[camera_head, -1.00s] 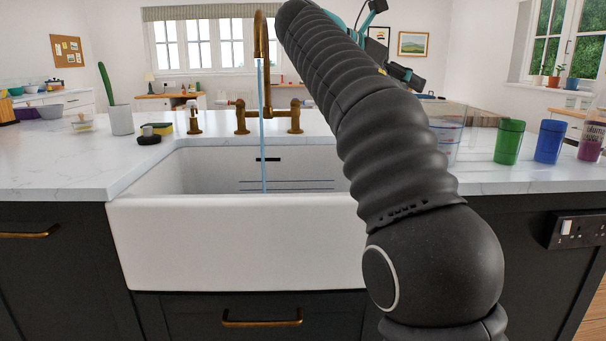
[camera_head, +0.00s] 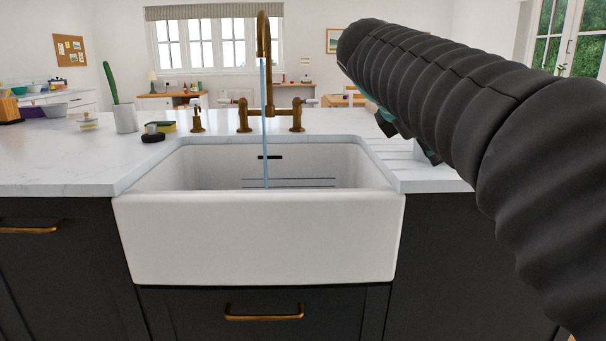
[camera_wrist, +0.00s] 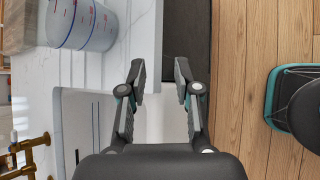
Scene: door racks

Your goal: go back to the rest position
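My gripper (camera_wrist: 161,74) is open and empty in the wrist view, its two fingers apart. It points across the edge of the white counter (camera_wrist: 145,30), with the sink at lower left and wooden floor at right. In the head view my black ribbed arm reaches in from the right edge over the counter right of the sink (camera_head: 262,240). Most of the gripper is hidden behind the arm there.
Water runs from the brass tap (camera_head: 264,40) into the sink. A clear measuring jug (camera_wrist: 85,22) stands on the counter. A cactus pot (camera_head: 125,118), a black object (camera_head: 153,136) and a sponge (camera_head: 165,126) are left of the sink. The counter's left front is clear.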

